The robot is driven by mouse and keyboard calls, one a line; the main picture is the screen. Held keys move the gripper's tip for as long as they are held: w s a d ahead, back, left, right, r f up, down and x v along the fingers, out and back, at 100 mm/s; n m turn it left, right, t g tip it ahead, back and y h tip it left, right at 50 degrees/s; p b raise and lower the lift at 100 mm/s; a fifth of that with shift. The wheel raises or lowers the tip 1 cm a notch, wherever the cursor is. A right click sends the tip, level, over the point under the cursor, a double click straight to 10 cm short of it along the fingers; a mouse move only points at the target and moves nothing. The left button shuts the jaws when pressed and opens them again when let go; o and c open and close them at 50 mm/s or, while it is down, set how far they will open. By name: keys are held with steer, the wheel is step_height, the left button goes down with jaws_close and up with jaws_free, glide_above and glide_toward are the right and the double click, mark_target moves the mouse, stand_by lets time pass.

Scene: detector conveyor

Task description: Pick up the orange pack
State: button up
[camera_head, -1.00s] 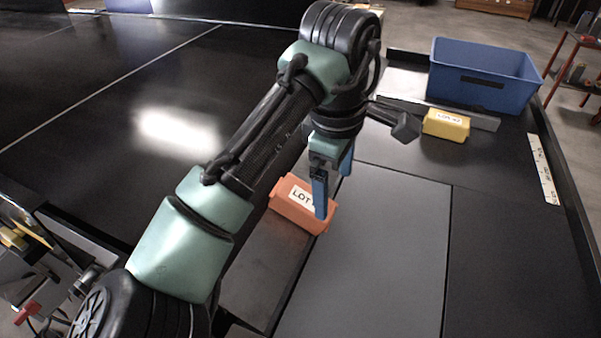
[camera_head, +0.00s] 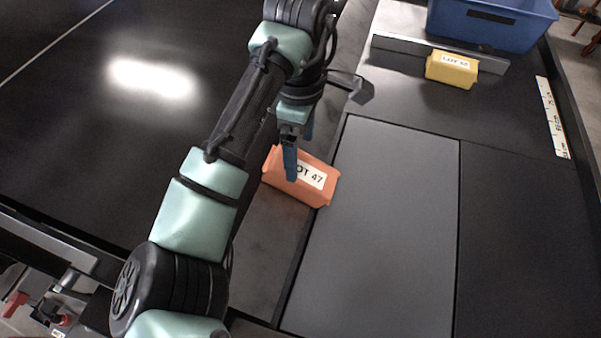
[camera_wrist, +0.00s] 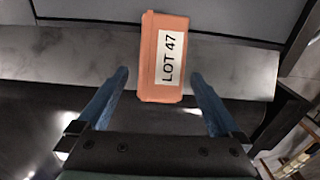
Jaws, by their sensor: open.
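The orange pack (camera_head: 313,192) lies on a dark metal strip beside the grey panel, with a white label reading LOT 47. My gripper (camera_head: 297,172) is above it, its blue fingers pointing down and covering part of the label in the head view. In the wrist view the orange pack (camera_wrist: 149,58) is ahead of the fingertips, roughly centred between them. My gripper (camera_wrist: 160,78) is open there, with one blue finger to each side and nothing held. I cannot tell the exact height of the fingertips above the pack.
A yellow pack (camera_head: 452,69) lies farther back on the black surface, near a low metal bar (camera_head: 405,46). A blue bin (camera_head: 495,25) stands at the back right. A white measuring strip (camera_head: 552,115) lies at the right. The grey panel (camera_head: 385,230) is clear.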

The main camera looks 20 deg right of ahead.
mark_target(300, 165)
steer(key=f+p, duration=0.1)
steer(key=f, duration=0.1)
steer(key=f+p, duration=0.1)
steer(key=f, duration=0.1)
steer(key=shift+s, duration=0.2)
steer(key=shift+f, duration=0.55)
steer(key=shift+w+r, duration=0.1)
jaws_close()
